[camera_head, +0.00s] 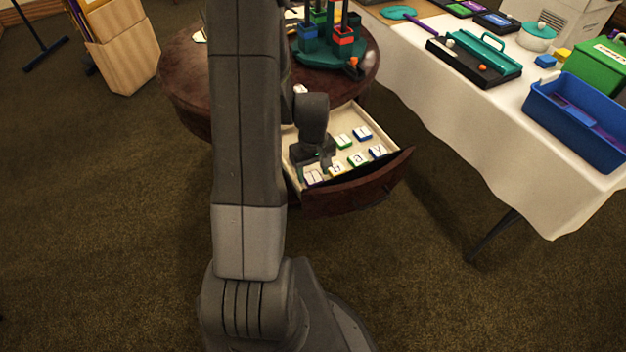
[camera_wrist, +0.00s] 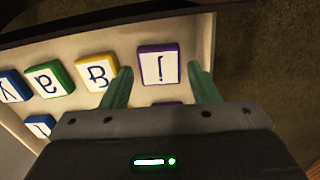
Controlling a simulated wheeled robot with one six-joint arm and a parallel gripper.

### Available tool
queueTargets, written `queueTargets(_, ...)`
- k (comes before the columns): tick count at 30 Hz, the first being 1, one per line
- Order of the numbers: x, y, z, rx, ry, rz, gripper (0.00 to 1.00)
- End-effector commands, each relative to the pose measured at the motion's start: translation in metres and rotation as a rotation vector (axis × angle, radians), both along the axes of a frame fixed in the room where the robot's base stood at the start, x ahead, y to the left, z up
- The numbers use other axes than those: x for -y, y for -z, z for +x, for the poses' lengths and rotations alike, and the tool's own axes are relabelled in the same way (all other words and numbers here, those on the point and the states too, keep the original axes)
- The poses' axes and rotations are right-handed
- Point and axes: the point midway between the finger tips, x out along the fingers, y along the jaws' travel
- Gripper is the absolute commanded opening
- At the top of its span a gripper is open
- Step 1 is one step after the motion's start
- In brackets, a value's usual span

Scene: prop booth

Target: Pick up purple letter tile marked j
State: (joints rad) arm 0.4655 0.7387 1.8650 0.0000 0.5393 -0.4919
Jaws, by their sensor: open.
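The purple letter tile (camera_wrist: 158,65) lies in the open drawer near its corner, its white face showing a letter that looks like an upside-down j. In the head view the purple tile (camera_head: 314,177) shows at the drawer's front left. My gripper (camera_wrist: 160,85) is open, with one green finger on each side of the tile's near end. The fingers look apart from the tile; their height above it is hard to tell. In the head view my gripper (camera_head: 316,168) is down inside the drawer, partly hidden by its own wrist.
Yellow (camera_wrist: 96,72), green (camera_wrist: 48,79) and blue (camera_wrist: 12,86) tiles lie in a row beside it. Another purple tile edge shows under my gripper. The drawer's wall (camera_wrist: 213,35) is close to the right finger. A white-clothed table (camera_head: 470,110) stands to the right.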

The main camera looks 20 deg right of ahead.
Motion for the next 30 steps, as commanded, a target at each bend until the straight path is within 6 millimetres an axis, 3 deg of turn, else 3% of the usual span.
queueTargets(4, 0.000, 0.014, 0.000, 0.000, 0.000, 0.000, 0.55)
queueTargets(12, 0.000, 0.015, 0.000, 0.002, 0.000, -0.001, 0.55)
queueTargets(17, 0.000, 0.015, 0.000, 0.001, 0.000, -0.001, 0.23)
queueTargets(18, 0.000, 0.015, 0.000, 0.001, 0.000, -0.001, 0.21)
queueTargets(26, 0.000, 0.013, 0.000, 0.002, 0.000, -0.001, 0.21)
queueTargets(30, 0.001, -0.001, 0.001, 0.005, 0.000, -0.002, 0.21)
